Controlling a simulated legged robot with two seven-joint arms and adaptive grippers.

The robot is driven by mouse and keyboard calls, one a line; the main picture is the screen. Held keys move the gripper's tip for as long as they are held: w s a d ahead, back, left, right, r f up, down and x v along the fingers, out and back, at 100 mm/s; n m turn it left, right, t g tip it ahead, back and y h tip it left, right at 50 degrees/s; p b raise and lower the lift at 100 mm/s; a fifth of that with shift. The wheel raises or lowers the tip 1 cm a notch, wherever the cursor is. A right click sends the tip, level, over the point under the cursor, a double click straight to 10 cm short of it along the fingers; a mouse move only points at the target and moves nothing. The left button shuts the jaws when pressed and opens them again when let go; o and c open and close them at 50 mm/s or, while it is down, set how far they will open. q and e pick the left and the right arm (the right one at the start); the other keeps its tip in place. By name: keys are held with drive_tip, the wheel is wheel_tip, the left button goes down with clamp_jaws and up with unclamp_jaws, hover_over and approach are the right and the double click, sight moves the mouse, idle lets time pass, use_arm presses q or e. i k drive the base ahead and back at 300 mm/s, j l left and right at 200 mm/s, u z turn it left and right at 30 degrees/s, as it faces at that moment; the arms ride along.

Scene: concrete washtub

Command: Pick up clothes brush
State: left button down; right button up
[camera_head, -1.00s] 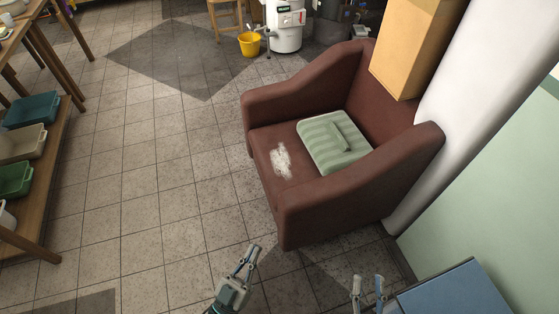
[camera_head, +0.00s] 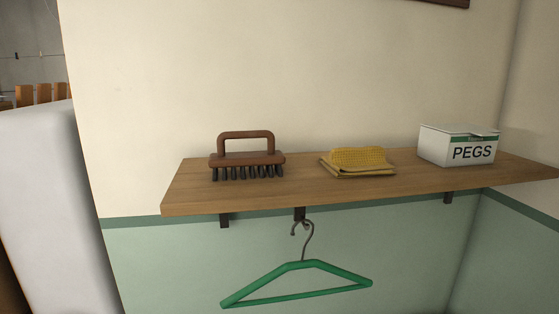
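The clothes brush (camera_head: 246,159) stands bristles down near the left end of a wooden wall shelf (camera_head: 240,200). It is brown, with an arched handle on top and dark bristle tufts below. Nothing covers it. Neither of my grippers shows in the head view now, so where they are relative to the brush cannot be seen.
On the shelf, a folded yellow cloth (camera_head: 357,161) lies right of the brush, and a white PEGS box (camera_head: 459,146) stands further right. A green hanger (camera_head: 297,283) hangs from a bracket below. A white rounded column (camera_head: 42,200) stands at the left.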

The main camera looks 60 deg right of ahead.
sight(270, 157)
drive_tip(key=k+z, duration=0.1)
drive_tip(key=z, duration=1.6)
